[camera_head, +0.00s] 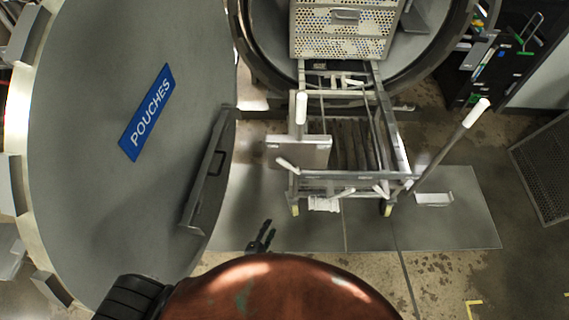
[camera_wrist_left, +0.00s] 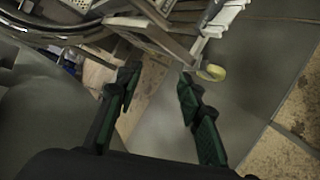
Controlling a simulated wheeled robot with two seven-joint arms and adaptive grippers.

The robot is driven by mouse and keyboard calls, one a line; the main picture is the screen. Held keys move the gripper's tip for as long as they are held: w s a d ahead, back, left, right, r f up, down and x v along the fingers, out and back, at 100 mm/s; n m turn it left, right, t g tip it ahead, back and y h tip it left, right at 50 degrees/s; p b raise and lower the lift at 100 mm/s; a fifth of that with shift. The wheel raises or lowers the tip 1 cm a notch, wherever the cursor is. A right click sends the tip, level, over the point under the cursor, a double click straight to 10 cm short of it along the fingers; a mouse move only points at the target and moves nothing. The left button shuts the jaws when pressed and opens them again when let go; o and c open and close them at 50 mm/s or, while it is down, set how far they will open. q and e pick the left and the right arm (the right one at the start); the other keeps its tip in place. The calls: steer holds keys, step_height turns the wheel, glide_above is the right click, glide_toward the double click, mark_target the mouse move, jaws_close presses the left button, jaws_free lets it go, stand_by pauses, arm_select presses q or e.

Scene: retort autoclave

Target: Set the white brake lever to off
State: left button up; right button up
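A cart (camera_head: 350,178) stands in front of the open retort. It has several white-tipped levers: an upright white grip (camera_head: 301,107) at its left, a long angled lever (camera_head: 476,113) at its right, and small white handles (camera_head: 288,164) low at the front. I cannot tell which is the brake lever or its setting. My left gripper (camera_head: 266,226) is low, left of and nearer than the cart, touching nothing visible. In the left wrist view my left gripper (camera_wrist_left: 159,80) is open and empty, with the cart frame (camera_wrist_left: 165,40) and a yellow caster (camera_wrist_left: 212,72) beyond. My right gripper is out of view.
The large round door (camera_head: 90,90) with a blue POUCHES sign (camera_head: 147,112) stands open at left, its long handle (camera_head: 205,170) close to my left arm. A perforated basket (camera_head: 343,30) sits in the retort mouth.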

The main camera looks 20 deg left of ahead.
arm_select(q)
steer(key=w+d+r+n+t+y, duration=0.1)
steer(key=w+r+n+t, duration=0.1)
steer(key=w+r+n, duration=0.35)
steer(key=w+d+r+n+t+y, duration=0.1)
steer(key=w+r+n+y, duration=0.15)
steer(key=r+n, duration=0.55)
steer(key=n+y, duration=0.3)
steer(key=n, duration=0.9)
glide_toward(284, 165)
steer(key=x, duration=0.3)
steer(key=shift+m+t+h, duration=0.25)
steer(key=shift+t, duration=0.15)
steer(key=x, duration=0.3)
steer(key=p+x, duration=0.1)
steer(key=x, duration=0.3)
steer(key=shift+w+a, duration=0.1)
steer(key=shift+a, duration=0.2)
steer(key=shift+c, duration=0.5)
jaws_close()
